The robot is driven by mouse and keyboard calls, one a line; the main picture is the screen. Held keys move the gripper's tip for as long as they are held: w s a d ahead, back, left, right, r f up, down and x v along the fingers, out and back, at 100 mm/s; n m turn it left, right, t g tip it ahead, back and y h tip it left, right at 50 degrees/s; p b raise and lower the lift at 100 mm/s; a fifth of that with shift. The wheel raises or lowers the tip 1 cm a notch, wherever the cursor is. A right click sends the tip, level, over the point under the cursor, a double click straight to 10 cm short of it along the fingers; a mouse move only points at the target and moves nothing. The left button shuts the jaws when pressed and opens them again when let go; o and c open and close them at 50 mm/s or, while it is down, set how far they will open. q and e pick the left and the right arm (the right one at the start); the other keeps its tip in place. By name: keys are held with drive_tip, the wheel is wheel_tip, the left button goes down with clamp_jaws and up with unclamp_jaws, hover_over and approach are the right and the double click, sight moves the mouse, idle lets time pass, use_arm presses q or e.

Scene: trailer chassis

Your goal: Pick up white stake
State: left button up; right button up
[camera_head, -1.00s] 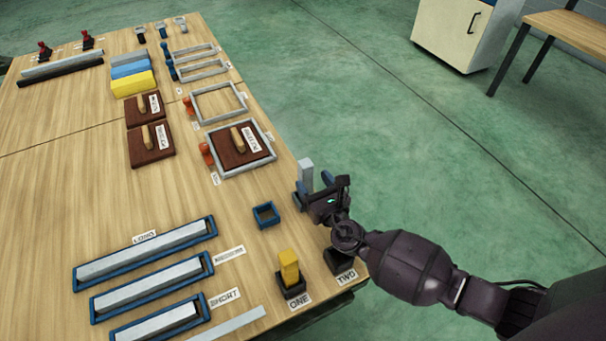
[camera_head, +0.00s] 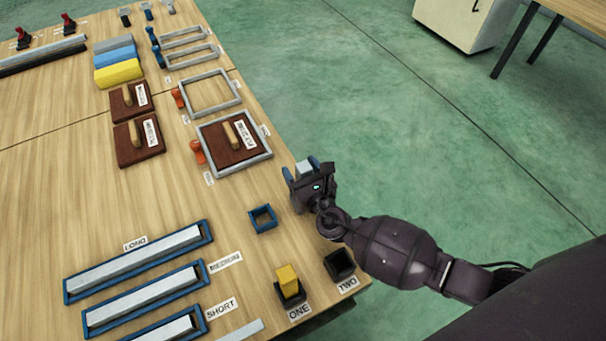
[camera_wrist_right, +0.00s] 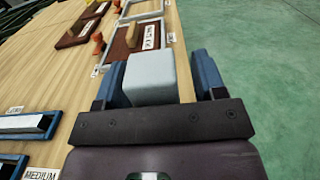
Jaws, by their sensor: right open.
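The white stake (camera_head: 305,167) stands near the table's right edge in the head view, mostly hidden behind my right gripper. In the right wrist view the stake (camera_wrist_right: 151,78) shows as a pale block between the two blue fingers. My right gripper (camera_head: 301,169) is open, with its fingers on either side of the stake. In the wrist view the left finger (camera_wrist_right: 114,82) is close to the stake, and a strip of table shows between the stake and the right finger (camera_wrist_right: 206,75). My left gripper is not in view.
An empty blue square frame (camera_head: 263,219) lies just left of the gripper. A yellow block (camera_head: 287,280) stands in the holder labelled ONE, and the black holder (camera_head: 340,265) labelled TWO is empty. A grey frame (camera_head: 257,165) surrounds a brown board behind the gripper.

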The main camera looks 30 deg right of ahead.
drive_tip(key=shift+w, duration=0.2)
drive_tip(key=shift+s, duration=0.1)
drive_tip(key=shift+c, duration=0.5)
drive_tip(key=shift+r, duration=0.1)
clamp_jaws()
